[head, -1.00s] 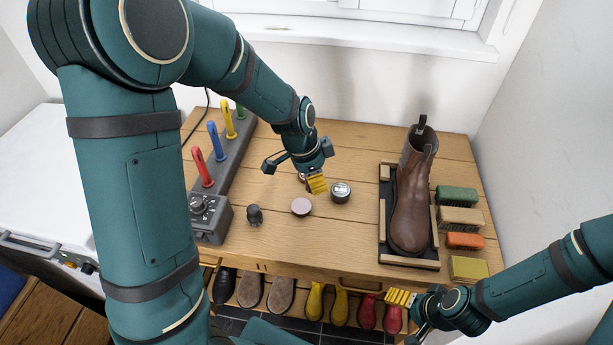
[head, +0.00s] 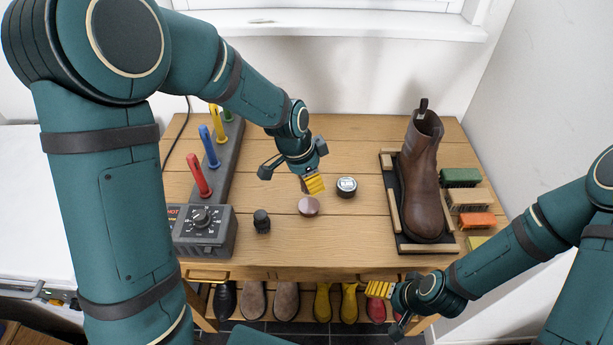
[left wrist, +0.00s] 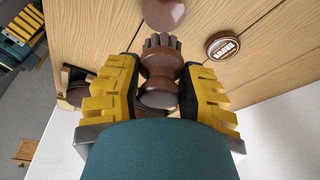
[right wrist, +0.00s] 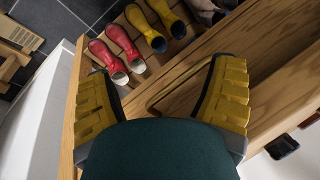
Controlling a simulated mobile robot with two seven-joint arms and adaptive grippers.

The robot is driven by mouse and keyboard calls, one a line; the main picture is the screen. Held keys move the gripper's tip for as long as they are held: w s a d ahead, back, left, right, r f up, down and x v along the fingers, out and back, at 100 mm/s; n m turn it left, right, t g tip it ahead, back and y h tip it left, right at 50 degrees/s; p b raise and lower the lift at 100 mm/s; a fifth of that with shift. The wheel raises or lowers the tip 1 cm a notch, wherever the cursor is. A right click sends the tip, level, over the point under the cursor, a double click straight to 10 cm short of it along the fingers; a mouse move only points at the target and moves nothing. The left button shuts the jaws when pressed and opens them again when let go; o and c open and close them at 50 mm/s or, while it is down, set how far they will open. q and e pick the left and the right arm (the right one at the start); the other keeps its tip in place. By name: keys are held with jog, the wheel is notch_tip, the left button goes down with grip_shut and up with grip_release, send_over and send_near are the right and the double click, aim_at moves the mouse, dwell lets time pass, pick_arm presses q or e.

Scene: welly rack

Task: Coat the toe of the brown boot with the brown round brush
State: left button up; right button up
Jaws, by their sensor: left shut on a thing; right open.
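My left gripper (head: 314,183) is shut on the brown round brush (left wrist: 158,70), whose handle sits between the yellow fingers with its dark bristles pointing away. In the head view the gripper mostly hides the brush. It hangs just behind an open tin of brown polish (head: 309,206), also at the top of the left wrist view (left wrist: 163,12). I cannot tell whether the bristles touch anything. The brown boot (head: 422,185) stands upright in a dark, wood-edged tray (head: 452,248) at the right, toe toward me. My right gripper (head: 380,288) is open and empty before the bench's front edge.
A grey dryer unit (head: 203,230) with coloured pegs is at the left. Block brushes (head: 470,199) line the right edge. Bench between lid and boot is clear.

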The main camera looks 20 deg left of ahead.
aim_at(314, 204)
pick_arm(q)
jog(key=shift+f+b, duration=1)
jog(key=shift+f, duration=0.35)
jog(key=shift+f+b, duration=1.2)
jog(key=shift+f, duration=0.45)
pick_arm(e)
jog(key=shift+s+a+f, duration=0.1)
jog(key=shift+s+f, duration=0.1)
jog(key=shift+f, duration=0.9)
jog(key=shift+s+f, duration=0.15)
jog(key=shift+f, duration=0.95)
pick_arm(q)
jog(key=shift+f+b, duration=0.45)
jog(key=shift+f, duration=0.1)
pick_arm(e)
jog(key=shift+f, duration=0.5)
pick_arm(q)
jog(key=shift+r, duration=0.1)
jog(key=shift+r+p, duration=2.55)
jog(key=shift+r, duration=0.95)
pick_arm(e)
notch_tip(314, 204, up, 5)
jog(key=shift+r, duration=0.1)
